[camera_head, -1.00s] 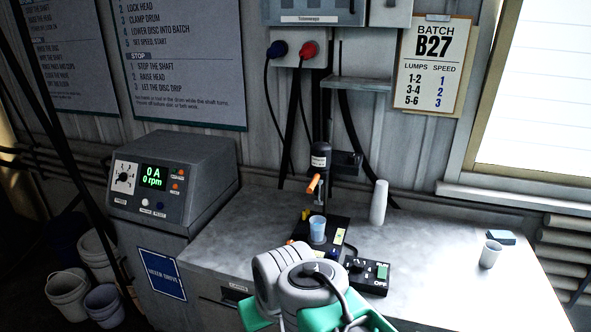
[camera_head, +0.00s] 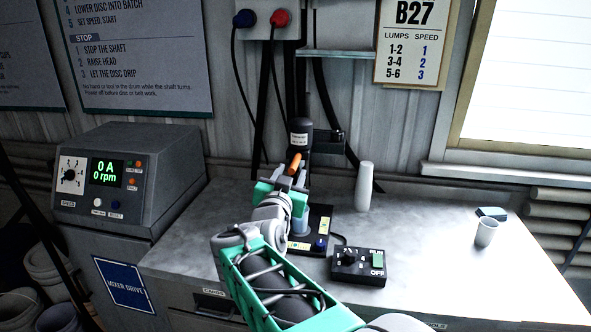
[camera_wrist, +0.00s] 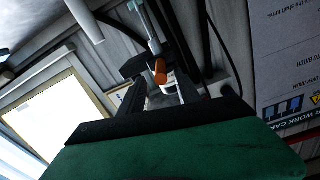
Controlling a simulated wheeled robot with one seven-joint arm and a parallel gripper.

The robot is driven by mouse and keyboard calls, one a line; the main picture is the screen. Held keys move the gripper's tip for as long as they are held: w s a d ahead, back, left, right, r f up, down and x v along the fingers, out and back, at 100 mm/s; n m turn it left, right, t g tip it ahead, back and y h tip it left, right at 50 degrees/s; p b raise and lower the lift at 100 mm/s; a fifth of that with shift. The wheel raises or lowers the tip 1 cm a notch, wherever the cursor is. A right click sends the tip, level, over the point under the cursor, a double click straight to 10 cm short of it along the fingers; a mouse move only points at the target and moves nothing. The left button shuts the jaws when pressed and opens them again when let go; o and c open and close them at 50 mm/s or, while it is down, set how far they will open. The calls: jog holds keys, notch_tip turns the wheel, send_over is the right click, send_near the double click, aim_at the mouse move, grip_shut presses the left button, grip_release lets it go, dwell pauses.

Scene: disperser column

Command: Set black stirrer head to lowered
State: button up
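The black stirrer head (camera_head: 299,137) stands on its post at the back of the bench, above a black base plate (camera_head: 318,222). Its orange lever (camera_head: 295,160) points forward and down. My gripper (camera_head: 290,180) is at the lever, just below the head. In the wrist view the orange lever (camera_wrist: 160,72) shows near the fingertips, between two spread fingers (camera_wrist: 158,90). I see gaps beside the lever and no clear grip on it. A blue cup (camera_head: 300,222) on the base is partly hidden behind my gripper.
A black switch box (camera_head: 359,264) sits right of the base. A white bottle (camera_head: 364,187) stands behind it. The mixer drive unit (camera_head: 128,180) reads 0 A, 0 rpm. A cup (camera_head: 486,232) and blue sponge (camera_head: 491,213) are far right. The bench between is clear.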

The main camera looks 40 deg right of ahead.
aim_at(296, 159)
jog(key=shift+w+d+r, duration=0.15)
jog(key=shift+w+d, duration=0.1)
jog(key=shift+d, duration=0.1)
jog(key=p+x, duration=0.2)
jog(key=x, duration=0.5)
jog(key=shift+a, duration=0.1)
grip_shut()
jog(key=shift+f, duration=0.2)
dwell(0.7)
